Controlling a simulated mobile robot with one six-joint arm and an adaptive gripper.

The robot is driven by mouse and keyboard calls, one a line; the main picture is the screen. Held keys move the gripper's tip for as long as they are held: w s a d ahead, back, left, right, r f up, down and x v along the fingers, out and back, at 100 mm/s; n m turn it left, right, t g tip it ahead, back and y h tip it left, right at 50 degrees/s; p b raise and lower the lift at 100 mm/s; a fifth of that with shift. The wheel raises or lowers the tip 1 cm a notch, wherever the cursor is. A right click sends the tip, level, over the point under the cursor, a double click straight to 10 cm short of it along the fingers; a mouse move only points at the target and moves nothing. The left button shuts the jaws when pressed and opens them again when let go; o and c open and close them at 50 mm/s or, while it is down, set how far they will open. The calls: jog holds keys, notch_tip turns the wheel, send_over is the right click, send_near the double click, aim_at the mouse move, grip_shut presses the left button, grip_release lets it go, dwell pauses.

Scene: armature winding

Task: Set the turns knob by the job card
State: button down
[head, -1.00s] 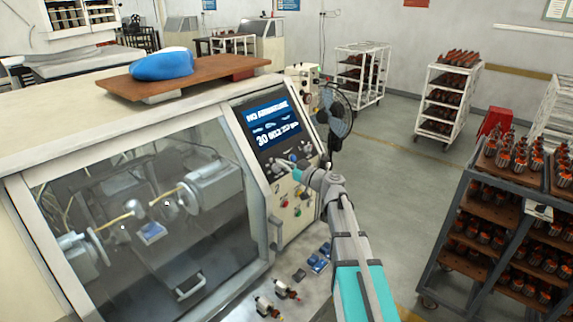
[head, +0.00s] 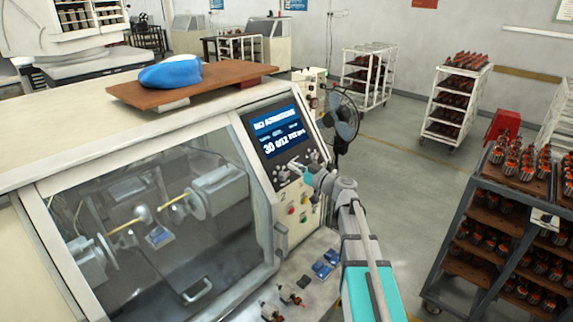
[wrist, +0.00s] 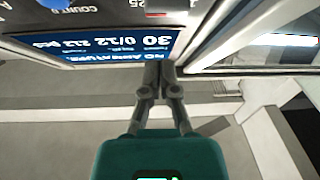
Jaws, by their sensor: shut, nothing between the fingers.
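The winding machine's dark panel (head: 273,132) has a lit screen (head: 278,130) reading "NO ARMATURE" and a large 30. Several small knobs (head: 283,175) sit below the screen; I cannot tell which is the turns knob. My gripper (head: 296,164) is at the panel, just below the screen, and partly covers the controls. In the wrist view my gripper (wrist: 163,66) is shut and empty, its tips in front of the screen's edge (wrist: 120,45). A "COUNT" label (wrist: 85,10) shows upside down at the top. Contact with a knob cannot be made out.
A slanted glass door (head: 150,220) is left of the panel. Small parts (head: 290,293) and blue pieces (head: 325,264) lie on the ledge below. A fan (head: 341,115) stands behind the panel. A loaded rack (head: 490,230) with a white card (head: 545,218) stands right.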

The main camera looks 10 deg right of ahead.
jog(key=shift+v, duration=2.9)
jog(key=shift+s+f, duration=0.1)
jog(key=shift+s, duration=0.05)
